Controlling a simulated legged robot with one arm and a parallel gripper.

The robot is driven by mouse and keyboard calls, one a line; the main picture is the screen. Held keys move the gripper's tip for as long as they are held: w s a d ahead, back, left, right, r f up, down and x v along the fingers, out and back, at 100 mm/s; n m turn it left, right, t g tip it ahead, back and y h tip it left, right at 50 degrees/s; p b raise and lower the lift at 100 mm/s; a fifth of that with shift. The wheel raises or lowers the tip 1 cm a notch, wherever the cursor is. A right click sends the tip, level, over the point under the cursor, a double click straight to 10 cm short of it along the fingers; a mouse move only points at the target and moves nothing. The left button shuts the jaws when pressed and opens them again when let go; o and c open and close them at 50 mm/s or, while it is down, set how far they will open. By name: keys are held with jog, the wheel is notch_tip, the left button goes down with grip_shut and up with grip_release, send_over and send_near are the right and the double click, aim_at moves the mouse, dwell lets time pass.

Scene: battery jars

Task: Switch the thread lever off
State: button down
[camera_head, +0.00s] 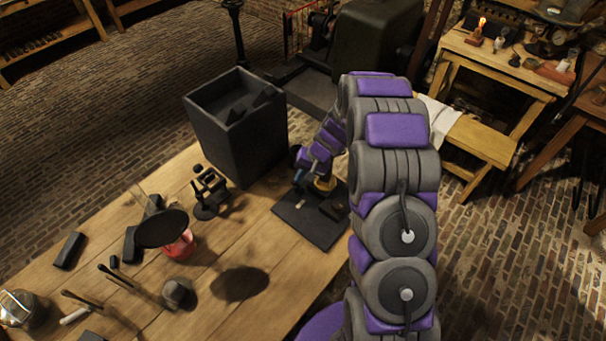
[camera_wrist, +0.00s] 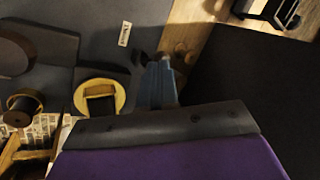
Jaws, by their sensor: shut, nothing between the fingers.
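My gripper (camera_head: 299,175) is shut and empty, low over a dark board (camera_head: 318,233) near the table's right edge. In the wrist view its bluish fingers (camera_wrist: 163,66) point up, held together. Their tips are close to small dark and brownish knob-like parts (camera_wrist: 182,54) at the board's edge; contact cannot be told. A brass ring with a dark block in it (camera_wrist: 118,98) sits just left of the fingers. A dark spool-like part (camera_wrist: 22,104) is farther left. A small white label (camera_wrist: 125,33) lies on the board. I cannot clearly make out which part is the thread lever.
A tall dark open box (camera_head: 240,135) stands behind the board on the wooden table (camera_head: 228,318). A small black device (camera_head: 208,193) and a red pot under a dark disc (camera_head: 180,247) stand to the left. My arm hides part of the right side.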

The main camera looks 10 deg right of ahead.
jog(key=shift+s+a+f+t+h+b, duration=0.25)
jog(key=shift+s+a+h+b, duration=0.1)
jog(key=shift+a+b, duration=0.15)
jog(key=shift+s+a+f+t+h+b, duration=0.25)
jog(key=shift+a+h+b, duration=0.1)
jog(key=shift+a+b, duration=0.1)
jog(key=shift+w+d, duration=0.2)
